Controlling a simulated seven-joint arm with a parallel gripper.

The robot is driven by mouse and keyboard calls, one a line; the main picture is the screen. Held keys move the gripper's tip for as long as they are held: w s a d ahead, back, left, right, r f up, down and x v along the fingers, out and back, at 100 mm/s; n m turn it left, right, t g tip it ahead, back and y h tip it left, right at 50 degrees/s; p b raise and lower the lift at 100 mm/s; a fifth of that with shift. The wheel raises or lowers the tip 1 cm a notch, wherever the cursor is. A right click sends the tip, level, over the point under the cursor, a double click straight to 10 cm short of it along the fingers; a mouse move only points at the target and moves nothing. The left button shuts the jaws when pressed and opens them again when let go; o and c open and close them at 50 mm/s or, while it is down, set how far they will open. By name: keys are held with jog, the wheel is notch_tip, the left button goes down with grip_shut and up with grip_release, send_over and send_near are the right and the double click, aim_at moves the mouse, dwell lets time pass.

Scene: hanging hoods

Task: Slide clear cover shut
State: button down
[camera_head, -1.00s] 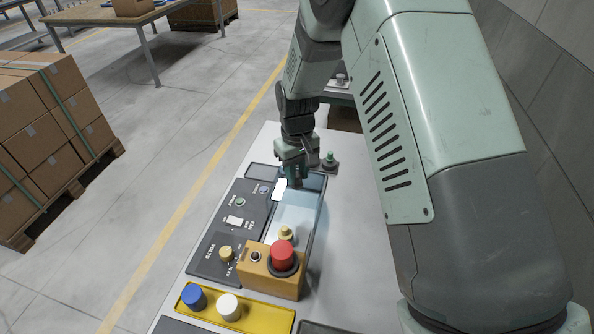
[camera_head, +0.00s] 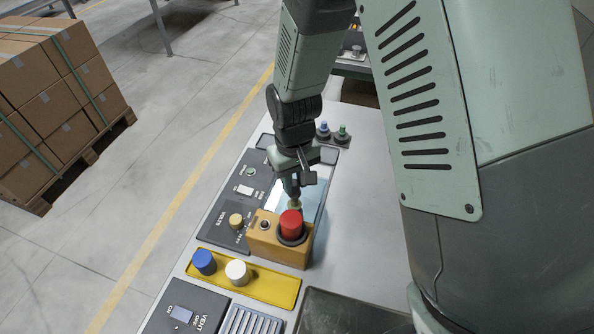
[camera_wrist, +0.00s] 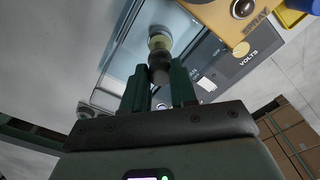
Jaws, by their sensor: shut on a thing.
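The clear cover (camera_head: 313,203) is a pale bluish see-through panel in a dark frame, beside the control panel. It also shows in the wrist view (camera_wrist: 125,62). In the wrist view my gripper's fingers (camera_wrist: 159,84) flank a dark grey piece in line with the knob. The fingertips partly hide the grip.
An orange box with a red button (camera_head: 291,222) stands close to the knob. A yellow tray (camera_head: 265,290) holds blue and white knobs. The dark VOLTS panel (camera_head: 229,213) lies left. The white tabletop (camera_head: 355,215) is clear on the right.

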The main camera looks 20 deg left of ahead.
jog(key=shift+s, duration=0.3)
jog(key=c, duration=0.9)
grip_release()
jog(key=shift+w, duration=0.1)
jog(key=shift+r, duration=0.15)
notch_tip(320, 180, up, 10)
jog(key=shift+r, duration=0.25)
